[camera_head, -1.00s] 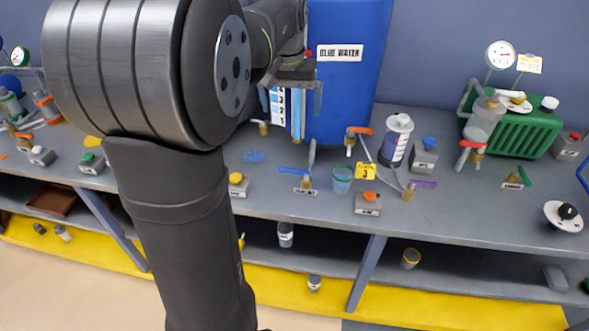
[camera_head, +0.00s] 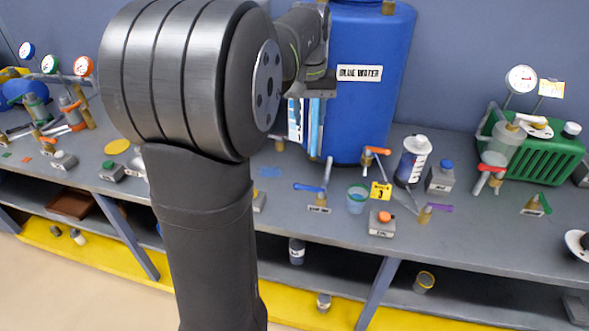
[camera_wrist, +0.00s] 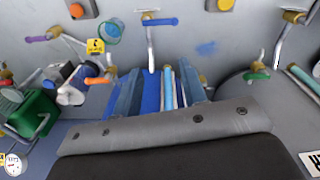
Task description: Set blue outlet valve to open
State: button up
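The blue outlet valve has a blue lever (camera_head: 308,187) on a brass body, with a small label plate in front and a thin grey pipe beside it. It stands on the bench in front of the blue water tank (camera_head: 362,110). The lever points to the left in the head view. In the wrist view the blue lever (camera_wrist: 160,21) shows at the top centre, beyond my fingertips. My gripper (camera_wrist: 160,85) is open, with its fingers spread and nothing between them touching. In the head view it is near the tank's striped gauge, above and behind the valve.
An orange-handled valve (camera_head: 376,150), a cup (camera_head: 357,198), a yellow number sign (camera_head: 380,191), a purple-handled valve (camera_head: 437,207) and an orange-button box (camera_head: 382,223) stand right of the blue valve. A green machine (camera_head: 545,150) is further right.

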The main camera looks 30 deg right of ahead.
jog(key=w+d+f+n+g+y, duration=0.1)
jog(key=w+d+f+n+y, duration=0.3)
jog(key=n, duration=0.8)
jog(key=n+h, duration=0.2)
jog(key=n, duration=0.2)
send_near(306, 186)
jog(key=shift+g, duration=0.4)
jog(key=f, duration=0.8)
jog(key=shift+s+a+f, duration=0.15)
jog(key=shift+s+a, duration=0.05)
jog(key=shift+a, duration=0.2)
grip_shut()
